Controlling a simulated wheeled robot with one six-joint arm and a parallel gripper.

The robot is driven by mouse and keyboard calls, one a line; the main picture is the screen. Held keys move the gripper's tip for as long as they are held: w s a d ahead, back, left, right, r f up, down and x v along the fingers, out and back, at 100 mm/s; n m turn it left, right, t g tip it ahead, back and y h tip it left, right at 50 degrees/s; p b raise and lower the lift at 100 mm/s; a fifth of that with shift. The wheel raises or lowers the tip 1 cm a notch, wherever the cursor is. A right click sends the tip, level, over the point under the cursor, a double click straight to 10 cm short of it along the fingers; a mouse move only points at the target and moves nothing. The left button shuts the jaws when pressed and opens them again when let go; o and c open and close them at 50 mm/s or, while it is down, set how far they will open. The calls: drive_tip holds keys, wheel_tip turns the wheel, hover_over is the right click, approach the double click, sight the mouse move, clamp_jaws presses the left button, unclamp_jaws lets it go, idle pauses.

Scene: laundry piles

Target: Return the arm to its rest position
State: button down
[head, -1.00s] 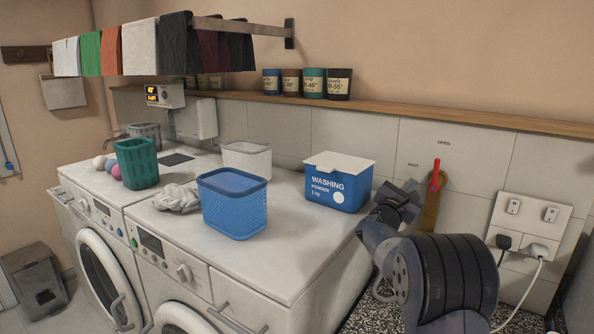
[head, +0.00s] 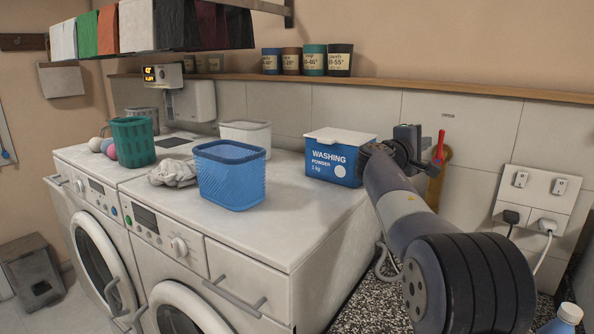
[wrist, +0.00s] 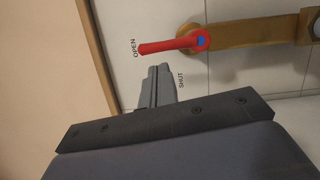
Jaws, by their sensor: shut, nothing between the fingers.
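My gripper (head: 408,132) is raised in front of the tiled wall, to the right of the washing powder box (head: 335,160). In the wrist view its two fingers (wrist: 160,70) lie together with nothing between them. The red lever (wrist: 172,44) is just beyond the fingertips, apart from them as far as I can tell. It points to the word OPEN and sits on a brass pipe (wrist: 250,32). In the head view the lever (head: 439,148) stands upright just right of my gripper, which partly hides the pipe.
A blue basket (head: 232,178), a white basket (head: 246,138) and a green basket (head: 133,143) stand on the white machines (head: 270,225). A wooden ledge (head: 440,87) runs above. Sockets with plugs (head: 530,200) are at right. A bottle (head: 566,318) shows bottom right.

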drive_tip(key=s+a+m+b, duration=0.2)
drive_tip(key=s+a+b, duration=0.1)
drive_tip(key=s+a, duration=0.25)
drive_tip(key=r+p+x, duration=0.1)
drive_tip(key=p+x, duration=0.2)
drive_tip(key=x, duration=0.4)
drive_tip(key=w+f+n+t+y+p, duration=0.1)
drive_tip(key=f+n+p, duration=0.4)
drive_tip(key=n, duration=0.5)
drive_tip(key=w+f+n+t+y+p, duration=0.1)
drive_tip(key=w+f+n+t+p, duration=0.2)
drive_tip(key=n+p, duration=0.5)
drive_tip(key=shift+w+f+n+t, duration=0.35)
drive_tip(key=shift+f+n+t, duration=0.4)
drive_tip(key=shift+n, duration=1.05)
drive_tip(key=shift+a+f, duration=0.1)
drive_tip(key=shift+a, duration=0.05)
